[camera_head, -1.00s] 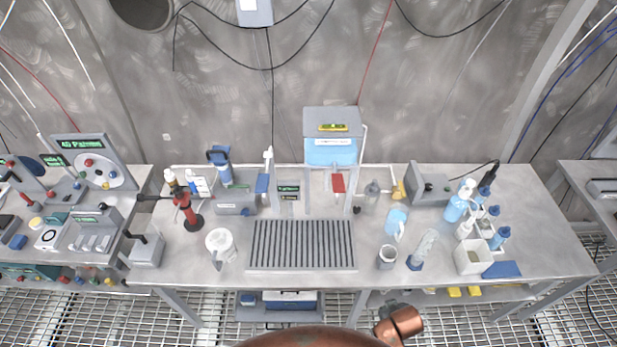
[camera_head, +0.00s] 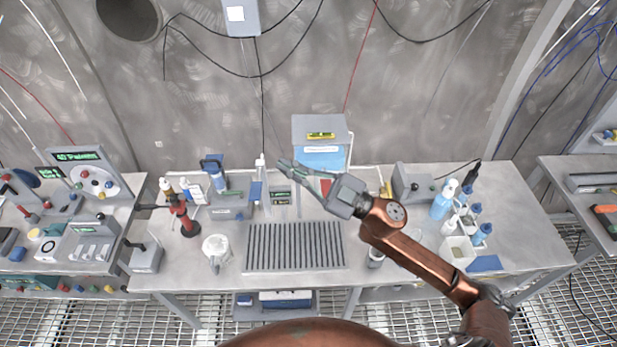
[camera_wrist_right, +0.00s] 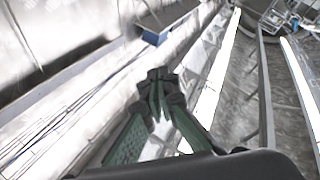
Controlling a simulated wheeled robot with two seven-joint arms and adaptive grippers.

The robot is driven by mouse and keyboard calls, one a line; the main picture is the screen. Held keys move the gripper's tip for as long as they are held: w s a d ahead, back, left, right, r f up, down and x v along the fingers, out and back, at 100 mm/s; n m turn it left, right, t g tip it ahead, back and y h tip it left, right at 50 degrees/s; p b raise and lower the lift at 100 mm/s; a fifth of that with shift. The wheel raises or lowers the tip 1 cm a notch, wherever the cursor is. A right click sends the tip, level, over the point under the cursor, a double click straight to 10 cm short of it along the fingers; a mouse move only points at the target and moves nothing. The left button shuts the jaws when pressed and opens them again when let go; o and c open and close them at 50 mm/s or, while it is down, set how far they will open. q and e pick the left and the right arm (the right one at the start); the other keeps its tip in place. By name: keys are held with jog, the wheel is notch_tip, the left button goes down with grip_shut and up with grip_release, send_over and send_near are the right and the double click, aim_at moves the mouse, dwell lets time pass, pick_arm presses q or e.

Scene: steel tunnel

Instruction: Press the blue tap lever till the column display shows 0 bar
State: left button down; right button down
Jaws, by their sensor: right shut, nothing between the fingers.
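The blue tap lever (camera_head: 256,190) stands left of the column, behind the slatted drip tray (camera_head: 294,262). The small column display (camera_head: 281,198) has green characters too small to read. A red lever (camera_head: 325,187) is to the right, partly behind my right arm. My right gripper (camera_head: 284,164) reaches in from the right, its tip right of the blue lever and above the bench, apparently apart from it. In the right wrist view its green fingers (camera_wrist_right: 159,88) are together and empty. A blue block-like part (camera_wrist_right: 155,37) lies beyond them; I cannot tell whether it is the lever. My left gripper is out of view.
A white jug (camera_head: 216,250) and a red-and-black stand (camera_head: 184,217) are on the left. The drip tray is bare.

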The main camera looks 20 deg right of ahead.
jog(key=s+a+n+g+p, duration=0.2)
jog(key=s+a+n+g, duration=0.45)
jog(key=g, duration=0.35)
jog(key=s+d+f+n+g+h+p, duration=0.1)
jog(key=s+d+f+n+g+h, duration=0.2)
jog(key=s+f+h, duration=0.15)
jog(key=d+m+h+p, duration=0.2)
jog(key=d+m+h, duration=0.2)
jog(key=d+h, duration=0.7)
jog(key=d, duration=1)
jog(key=shift+g, duration=0.3)
jog(key=shift+w+a, duration=0.1)
jog(key=shift+w, duration=0.05)
